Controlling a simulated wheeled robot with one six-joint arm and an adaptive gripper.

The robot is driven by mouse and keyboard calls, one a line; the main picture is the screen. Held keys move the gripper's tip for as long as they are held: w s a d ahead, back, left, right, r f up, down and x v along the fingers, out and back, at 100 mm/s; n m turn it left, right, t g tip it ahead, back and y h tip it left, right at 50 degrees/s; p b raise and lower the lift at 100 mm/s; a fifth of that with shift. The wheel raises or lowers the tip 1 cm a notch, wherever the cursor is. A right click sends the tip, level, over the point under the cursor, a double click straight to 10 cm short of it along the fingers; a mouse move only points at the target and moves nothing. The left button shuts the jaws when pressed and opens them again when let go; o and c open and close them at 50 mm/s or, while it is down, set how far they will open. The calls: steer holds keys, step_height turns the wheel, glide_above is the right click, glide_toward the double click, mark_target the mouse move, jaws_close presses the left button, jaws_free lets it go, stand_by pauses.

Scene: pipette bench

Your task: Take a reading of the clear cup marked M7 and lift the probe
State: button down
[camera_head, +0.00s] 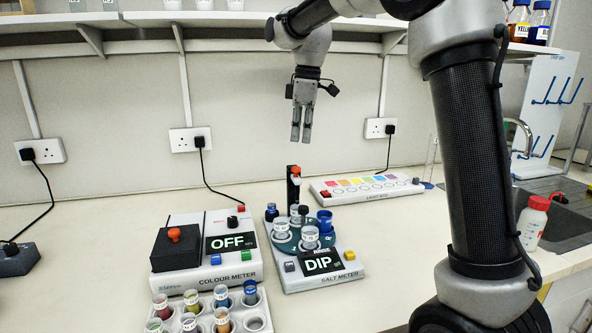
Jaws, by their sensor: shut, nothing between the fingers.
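My gripper (301,138) hangs pointing down, its fingers shut and empty, in the air above the salt meter (325,282). The salt meter's display (317,263) reads DIP. On its green round turntable (287,245) stand small cups: a clear cup at the left (281,231), a clear cup at the front (310,238) and a blue cup (324,222) at the right. The clear cups bear labels too small to read, so I cannot tell which is M7. A black post (294,188) with a red part rises behind the turntable. The probe's tip is hidden among the cups.
The colour meter (193,277), display OFF, stands left of the salt meter. A white rack (189,309) of coloured vials is in front. A light box (367,189) lies behind right. A red-capped bottle (532,224) stands by the sink. Free bench lies right of the salt meter.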

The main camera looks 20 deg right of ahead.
steer(key=shift+f, duration=0.15)
glide_above(299, 175)
steer(key=s, duration=0.1)
steer(key=shift+s+a+f, duration=0.1)
steer(key=shift+f, duration=1.6)
steer(key=shift+a+f, duration=0.1)
steer(key=shift+f, duration=1.55)
step_height(299, 175, down, 5)
steer(key=d, duration=0.1)
steer(key=s+d+r, duration=0.1)
steer(key=shift+d+r, duration=0.1)
steer(key=shift+d, duration=0.3)
step_height(299, 175, up, 12)
steer(key=d, duration=0.1)
steer(key=shift+s, duration=0.25)
